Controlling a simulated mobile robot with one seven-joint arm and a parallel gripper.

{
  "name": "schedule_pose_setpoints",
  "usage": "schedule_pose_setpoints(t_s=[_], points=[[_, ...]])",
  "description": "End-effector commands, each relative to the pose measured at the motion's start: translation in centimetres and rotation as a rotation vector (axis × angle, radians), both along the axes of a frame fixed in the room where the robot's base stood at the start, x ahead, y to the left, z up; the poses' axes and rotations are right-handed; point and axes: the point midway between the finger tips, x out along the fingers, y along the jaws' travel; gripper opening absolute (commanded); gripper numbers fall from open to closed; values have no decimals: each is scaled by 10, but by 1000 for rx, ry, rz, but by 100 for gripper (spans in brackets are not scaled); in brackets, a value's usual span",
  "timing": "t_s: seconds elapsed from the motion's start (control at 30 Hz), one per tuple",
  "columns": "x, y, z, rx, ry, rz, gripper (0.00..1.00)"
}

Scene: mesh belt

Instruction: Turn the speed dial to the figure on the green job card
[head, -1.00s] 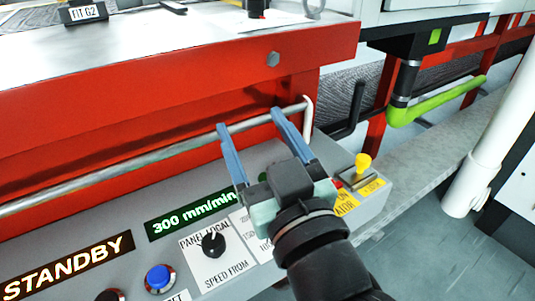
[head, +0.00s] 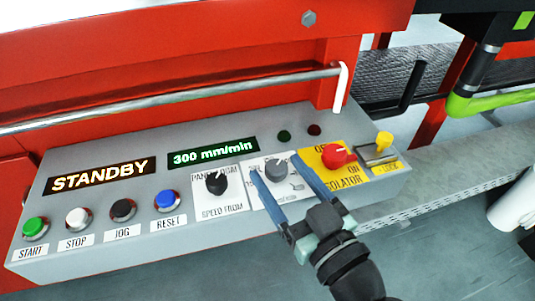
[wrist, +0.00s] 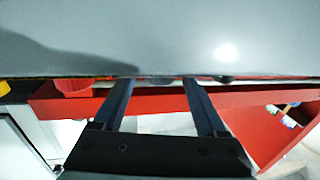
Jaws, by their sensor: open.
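The speed dial (head: 276,169) is a grey round knob on a white scale plate, right of the middle of the sloping control panel (head: 110,210). Its scale figures are partly covered and too small to read. My gripper (head: 275,165) is open, its two blue fingers spread on either side of the dial in the head view. In the wrist view the fingers (wrist: 160,82) point at the grey panel face; I cannot tell whether they touch the dial. The green display (head: 213,153) reads 300 mm/min. I see no green job card in these frames.
Left of the dial is a black SPEED FROM selector (head: 215,184). Right of it are the red isolator knob (head: 337,156) on yellow and a yellow-topped lock (head: 383,141). Several push buttons line the left side. A metal rail (head: 180,98) runs above the panel.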

Motion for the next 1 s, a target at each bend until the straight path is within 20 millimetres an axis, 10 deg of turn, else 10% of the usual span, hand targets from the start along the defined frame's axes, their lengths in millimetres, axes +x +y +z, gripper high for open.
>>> schedule_pose_setpoints(t_s=[0.67,1.0], points=[[45,25,0,1,0,0,74],[45,25,0,1,0,0,17]])
